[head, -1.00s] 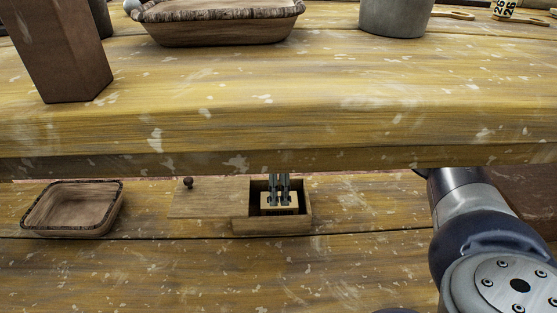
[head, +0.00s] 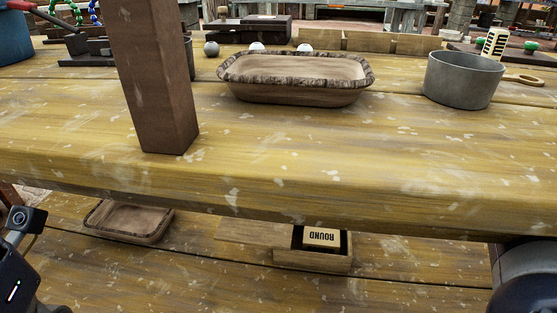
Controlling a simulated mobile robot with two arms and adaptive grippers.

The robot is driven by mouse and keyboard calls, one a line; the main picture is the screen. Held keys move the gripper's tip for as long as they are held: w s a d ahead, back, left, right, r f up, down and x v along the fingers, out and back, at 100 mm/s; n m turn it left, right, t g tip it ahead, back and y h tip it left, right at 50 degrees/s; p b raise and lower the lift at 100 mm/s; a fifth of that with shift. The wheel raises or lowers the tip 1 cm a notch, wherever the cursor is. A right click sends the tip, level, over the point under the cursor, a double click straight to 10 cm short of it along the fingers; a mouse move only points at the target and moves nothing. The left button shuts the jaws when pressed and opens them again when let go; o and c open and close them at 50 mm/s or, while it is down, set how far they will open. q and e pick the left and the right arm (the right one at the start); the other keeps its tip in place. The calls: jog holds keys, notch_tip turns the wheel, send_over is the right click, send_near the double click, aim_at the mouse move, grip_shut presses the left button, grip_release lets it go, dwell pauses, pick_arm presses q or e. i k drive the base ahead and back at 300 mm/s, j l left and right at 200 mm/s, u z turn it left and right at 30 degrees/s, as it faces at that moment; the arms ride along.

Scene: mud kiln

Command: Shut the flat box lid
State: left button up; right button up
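The flat wooden box (head: 314,262) sits on the lower shelf, partly covered by the front edge of the upper tabletop. Its flat lid (head: 255,233) lies to the left of the opening, so the box stands open. A pale block (head: 324,237) marked "ROUND", upside down in the picture, is inside the box. The lid's far part is hidden by the tabletop. Part of my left arm shows at the lower left and part of my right arm at the lower right. Neither gripper's fingers are visible.
A shallow wooden tray (head: 127,222) stands left of the box on the lower shelf. The upper tabletop (head: 300,150) overhangs it. On top are a dark wooden post (head: 155,80), a bark-rimmed dish (head: 290,94) and a grey pot (head: 462,82). The shelf front is clear.

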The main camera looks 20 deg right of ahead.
aim_at(244, 232)
jog(key=k, duration=1)
